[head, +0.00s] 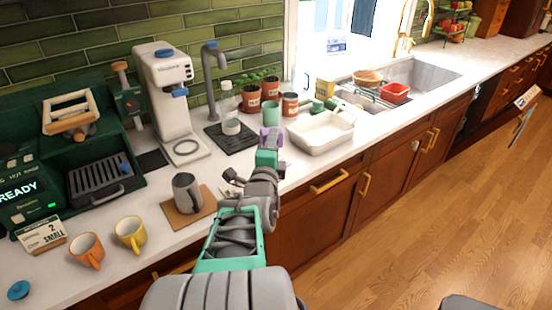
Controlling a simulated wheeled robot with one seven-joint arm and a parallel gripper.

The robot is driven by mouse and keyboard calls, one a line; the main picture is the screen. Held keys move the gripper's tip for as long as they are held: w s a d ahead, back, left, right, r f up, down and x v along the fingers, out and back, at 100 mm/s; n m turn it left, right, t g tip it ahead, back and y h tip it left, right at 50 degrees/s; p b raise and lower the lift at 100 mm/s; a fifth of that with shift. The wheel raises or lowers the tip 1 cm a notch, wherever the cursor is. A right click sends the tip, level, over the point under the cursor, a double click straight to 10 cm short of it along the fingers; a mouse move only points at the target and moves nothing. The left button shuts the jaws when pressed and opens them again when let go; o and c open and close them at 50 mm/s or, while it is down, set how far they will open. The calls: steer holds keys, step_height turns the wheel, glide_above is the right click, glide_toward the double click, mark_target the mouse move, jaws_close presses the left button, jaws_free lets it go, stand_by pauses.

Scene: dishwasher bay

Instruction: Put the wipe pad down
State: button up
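My arm reaches forward over the counter from the bottom middle. My gripper (270,139) is at its far end, seen from behind, near the counter's front part and just left of the white tray. A small purple shape shows at its tip; I cannot tell whether it is the fingers or a held pad. The fingers' opening is not clear at this size. I cannot pick out a wipe pad with certainty anywhere in the head view.
A white tray (323,144) stands right of my gripper, and a black drip mat (225,141) lies behind it to the left. A metal pitcher (186,193) stands on a brown mat. Orange (88,249) and yellow (130,233) mugs stand front left. The sink (428,75) is far right.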

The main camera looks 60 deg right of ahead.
steer(key=d+f, duration=0.1)
steer(key=w+d, duration=0.1)
steer(key=d, duration=0.1)
steer(key=w+d+f, duration=0.1)
steer(key=d, duration=0.1)
steer(key=shift+f, duration=0.35)
steer(key=d+f+b, duration=0.1)
steer(key=f, duration=0.1)
steer(key=w+d+f+b, duration=0.1)
steer(key=d+f, duration=0.1)
steer(key=w+d+f+b, duration=0.1)
steer(key=d+f, duration=0.1)
steer(key=shift+d+f, duration=0.15)
steer(key=shift+d, duration=0.05)
step_height(320, 180, down, 3)
steer(key=shift+r, duration=0.1)
steer(key=shift+f+b, duration=0.25)
steer(key=shift+b, duration=0.25)
